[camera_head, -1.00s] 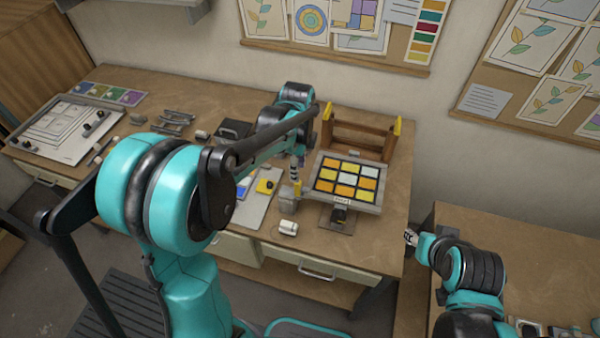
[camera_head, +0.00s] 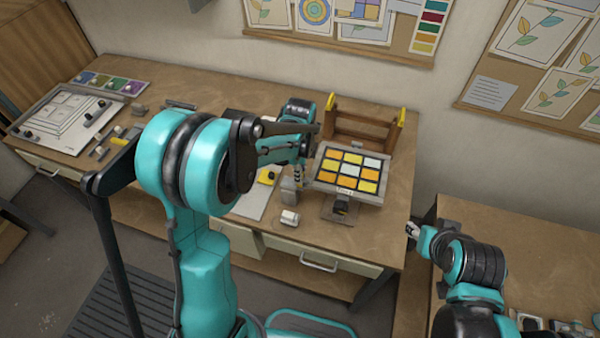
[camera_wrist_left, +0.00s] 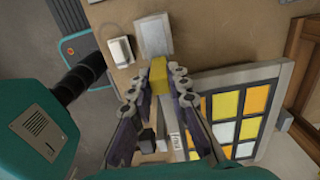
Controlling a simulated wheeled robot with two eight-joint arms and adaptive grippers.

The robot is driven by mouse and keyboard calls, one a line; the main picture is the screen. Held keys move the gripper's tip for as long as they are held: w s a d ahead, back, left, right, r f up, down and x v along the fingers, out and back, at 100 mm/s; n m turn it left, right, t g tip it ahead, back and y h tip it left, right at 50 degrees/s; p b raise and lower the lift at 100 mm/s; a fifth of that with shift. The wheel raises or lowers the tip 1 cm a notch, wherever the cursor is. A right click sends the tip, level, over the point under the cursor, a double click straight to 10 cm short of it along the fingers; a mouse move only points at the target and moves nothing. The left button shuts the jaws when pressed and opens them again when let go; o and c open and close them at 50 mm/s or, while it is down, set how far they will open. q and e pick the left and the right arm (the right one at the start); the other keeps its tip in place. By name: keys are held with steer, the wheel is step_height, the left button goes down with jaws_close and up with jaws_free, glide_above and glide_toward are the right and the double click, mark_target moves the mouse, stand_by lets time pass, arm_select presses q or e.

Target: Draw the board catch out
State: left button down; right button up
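The board catch seems to be the small yellow block (camera_wrist_left: 158,76) between my left fingertips in the left wrist view. My left gripper (camera_head: 299,178) points down beside the front left corner of the board (camera_head: 376,197), which bears yellow, orange and white panes. The fingers flank the yellow block closely in the left wrist view (camera_wrist_left: 157,88); whether they press on it is unclear. The block is hidden in the head view. A pale grey block (camera_head: 289,190) stands close to the fingers. My right gripper (camera_head: 412,230) is small at the right table's edge, apart from the board.
A wooden rack (camera_head: 362,132) with yellow ends stands behind the board. A small white object (camera_head: 290,217) lies near the table's front edge. A grey tray (camera_head: 252,202) with a yellow item is left of the gripper. Drawing sheets and tools lie further left.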

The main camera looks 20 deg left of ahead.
arm_select(q)
steer(key=shift+w+a+b, duration=0.1)
steer(key=shift+a+b, duration=0.2)
steer(key=shift+a, duration=1.6)
steer(key=shift+d, duration=0.1)
steer(key=c, duration=1.4)
jaws_free()
steer(key=shift+c, duration=0.2)
steer(key=shift+a, duration=0.2)
steer(key=shift+d+r, duration=0.1)
steer(key=shift+r, duration=0.35)
step_height(320, 180, up, 11)
